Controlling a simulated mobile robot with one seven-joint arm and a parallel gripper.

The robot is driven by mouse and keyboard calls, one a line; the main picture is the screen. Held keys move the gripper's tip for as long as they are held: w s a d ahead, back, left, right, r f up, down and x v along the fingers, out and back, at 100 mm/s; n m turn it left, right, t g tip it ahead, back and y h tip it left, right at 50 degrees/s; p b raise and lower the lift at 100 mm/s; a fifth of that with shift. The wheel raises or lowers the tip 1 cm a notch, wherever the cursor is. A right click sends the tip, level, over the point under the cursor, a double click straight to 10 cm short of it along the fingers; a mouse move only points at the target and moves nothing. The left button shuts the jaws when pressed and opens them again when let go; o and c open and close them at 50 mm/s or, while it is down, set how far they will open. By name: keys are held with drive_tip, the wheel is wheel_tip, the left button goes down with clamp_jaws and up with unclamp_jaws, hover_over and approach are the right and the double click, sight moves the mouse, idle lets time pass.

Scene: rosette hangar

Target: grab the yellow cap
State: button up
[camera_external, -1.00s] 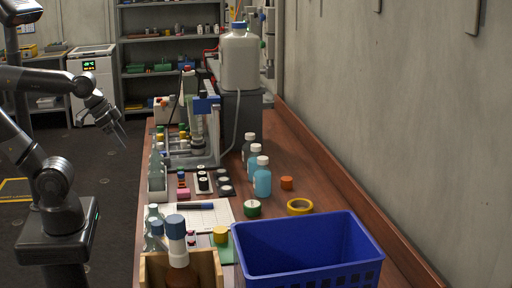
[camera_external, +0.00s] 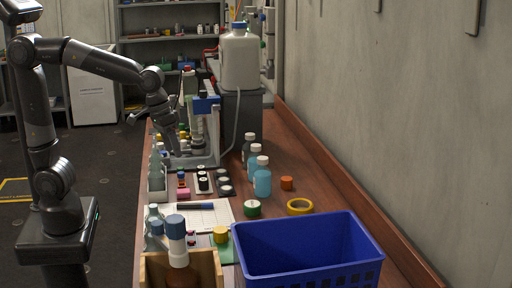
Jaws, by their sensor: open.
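A yellow cap (camera_external: 220,235) sits on a small green pad near the front of the bench, left of the blue crate. A smaller yellow spot (camera_external: 185,134) shows further back among small items by the grey stand; it is too small to make out. My gripper (camera_external: 175,152) points down over the back left part of the bench, beside the stand and well behind the front yellow cap. It is open and nothing shows in it. Its fingertips are small and partly lost against the items behind.
A blue crate (camera_external: 308,274) fills the front right. Bottles with blue liquid (camera_external: 263,182), an orange cap (camera_external: 287,183), a green-and-white roll (camera_external: 252,208) and a yellow tape ring (camera_external: 300,207) stand mid-bench. A wooden box (camera_external: 207,268) holds a brown bottle. The bench's right strip is clear.

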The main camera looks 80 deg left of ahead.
drive_tip(key=w+d+f+n+g, duration=0.2)
drive_tip(key=w+d+f, duration=0.4)
drive_tip(key=w+d, duration=0.15)
drive_tip(key=n, duration=0.2)
hover_over(220, 229)
wheel_tip(220, 229, down, 6)
drive_tip(key=f, duration=0.1)
drive_tip(key=shift+g+y, duration=0.3)
drive_tip(key=shift+g, duration=0.1)
drive_tip(key=f, duration=0.4)
drive_tip(key=shift+w+d+f, duration=0.1)
drive_tip(key=shift+w+f, duration=0.2)
drive_tip(key=shift+f, duration=0.1)
drive_tip(key=f, duration=0.5)
drive_tip(key=shift+s+f, duration=0.25)
drive_tip(key=shift+f, duration=0.05)
drive_tip(key=c, duration=1)
drive_tip(key=shift+r, duration=0.1)
drive_tip(key=shift+c, duration=0.2)
